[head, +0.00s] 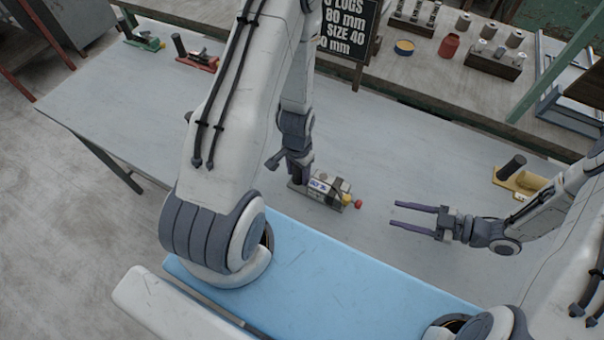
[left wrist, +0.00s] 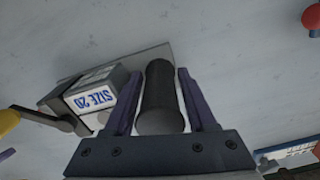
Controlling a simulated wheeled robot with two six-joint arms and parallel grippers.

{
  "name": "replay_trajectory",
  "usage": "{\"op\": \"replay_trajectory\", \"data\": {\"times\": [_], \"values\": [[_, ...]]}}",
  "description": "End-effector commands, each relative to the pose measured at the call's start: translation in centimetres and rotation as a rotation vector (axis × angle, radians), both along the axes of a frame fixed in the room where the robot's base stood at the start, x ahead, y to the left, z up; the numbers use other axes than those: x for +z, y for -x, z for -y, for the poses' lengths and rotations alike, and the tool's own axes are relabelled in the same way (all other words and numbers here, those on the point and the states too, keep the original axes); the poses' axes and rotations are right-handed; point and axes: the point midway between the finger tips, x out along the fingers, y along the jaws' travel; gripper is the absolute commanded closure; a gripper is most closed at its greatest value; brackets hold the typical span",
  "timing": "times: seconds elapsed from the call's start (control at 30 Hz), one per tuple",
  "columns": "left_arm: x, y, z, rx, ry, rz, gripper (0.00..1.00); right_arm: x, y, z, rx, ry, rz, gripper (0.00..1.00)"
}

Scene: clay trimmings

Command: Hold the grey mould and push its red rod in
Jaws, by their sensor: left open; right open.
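The grey mould (head: 326,192) lies on the grey table below my left arm, with a blue-and-white label that reads "SIZE 20" in the left wrist view (left wrist: 92,98). A yellow knob (head: 346,198) and the red end of its rod (head: 358,204) stick out at its right end. My left gripper (head: 293,170) is open at the mould's left end. In the left wrist view, the mould's black upright handle (left wrist: 160,90) stands between the fingers, which are not closed on it. My right gripper (head: 395,214) is open and empty, right of the red rod end and apart from it.
A green mould (head: 143,41) and a red mould (head: 198,60) stand at the back left. A yellow mould (head: 520,180) stands at the right. A black sign (head: 349,28) rises behind. A blue pad (head: 320,270) runs along the front. The table between mould and right gripper is clear.

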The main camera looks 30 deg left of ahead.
Motion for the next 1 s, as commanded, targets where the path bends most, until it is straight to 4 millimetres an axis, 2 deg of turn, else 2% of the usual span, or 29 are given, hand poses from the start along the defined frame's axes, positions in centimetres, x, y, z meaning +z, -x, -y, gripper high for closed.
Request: {"op": "replay_trajectory", "data": {"times": [0.17,0.27,0.3,0.33,1.0], "values": [[0.01,-0.02,0.00,0.000,0.000,0.000,0.44,0.00,0.00,0.00,0.000,0.000,0.000,0.50],[0.01,-0.01,0.00,0.000,0.000,0.000,0.78,0.00,0.00,0.01,0.000,0.000,0.000,0.50],[0.02,-0.01,0.00,0.000,0.000,0.000,0.93,0.00,0.00,0.01,0.000,0.000,0.000,0.50],[0.02,-0.01,0.00,0.000,0.000,0.000,1.00,0.00,0.00,0.01,0.000,0.000,0.000,0.50],[0.05,-0.03,0.02,0.000,0.000,0.000,1.00,0.01,0.00,0.01,0.000,0.000,0.000,0.50]]}}
